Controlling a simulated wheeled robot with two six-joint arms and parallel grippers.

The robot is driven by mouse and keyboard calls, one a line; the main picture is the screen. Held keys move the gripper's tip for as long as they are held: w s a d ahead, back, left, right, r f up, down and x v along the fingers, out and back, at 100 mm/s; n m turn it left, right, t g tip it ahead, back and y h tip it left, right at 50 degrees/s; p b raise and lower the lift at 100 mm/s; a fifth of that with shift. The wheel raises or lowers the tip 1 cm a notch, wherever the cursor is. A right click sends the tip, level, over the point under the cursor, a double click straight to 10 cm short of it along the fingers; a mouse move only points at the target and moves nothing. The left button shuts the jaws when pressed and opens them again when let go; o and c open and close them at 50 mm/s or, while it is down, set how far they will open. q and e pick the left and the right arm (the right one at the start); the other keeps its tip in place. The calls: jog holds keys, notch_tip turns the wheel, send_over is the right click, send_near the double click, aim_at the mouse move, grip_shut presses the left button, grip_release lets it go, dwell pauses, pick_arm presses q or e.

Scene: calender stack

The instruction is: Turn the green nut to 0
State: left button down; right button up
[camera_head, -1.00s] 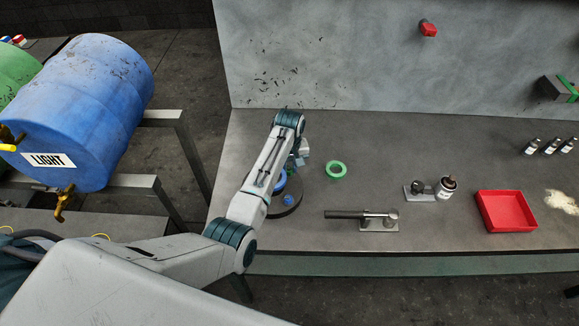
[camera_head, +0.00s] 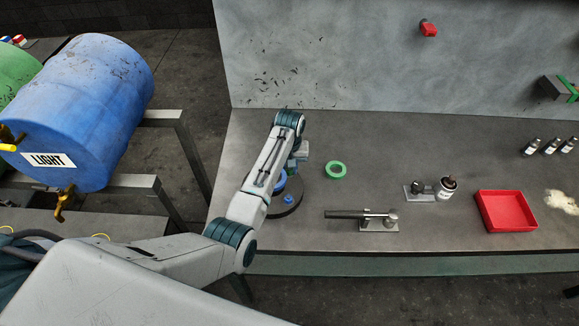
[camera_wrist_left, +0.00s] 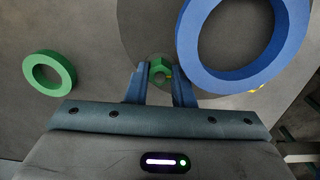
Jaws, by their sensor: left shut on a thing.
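The green nut (camera_wrist_left: 160,70) shows in the left wrist view on the dark round base (camera_wrist_left: 135,35), close to a blue ring (camera_wrist_left: 190,40). My left gripper (camera_wrist_left: 160,83) has its two blue fingers on either side of the green nut and is shut on it. My right gripper is not in view.
A green ring (camera_head: 336,170) lies on the grey table just right of the base; it also shows in the left wrist view (camera_wrist_left: 72,76). A metal handle fixture (camera_head: 360,216), a small fixture (camera_head: 420,192) and a red tray (camera_head: 505,196) stand farther right.

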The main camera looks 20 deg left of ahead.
aim_at(290, 170)
pick_arm(q)
jog(key=c, duration=1.2)
grip_release()
jog(key=shift+c, duration=0.2)
jog(key=shift+r, duration=0.1)
notch_tip(290, 170, up, 11)
jog(key=b, duration=0.3)
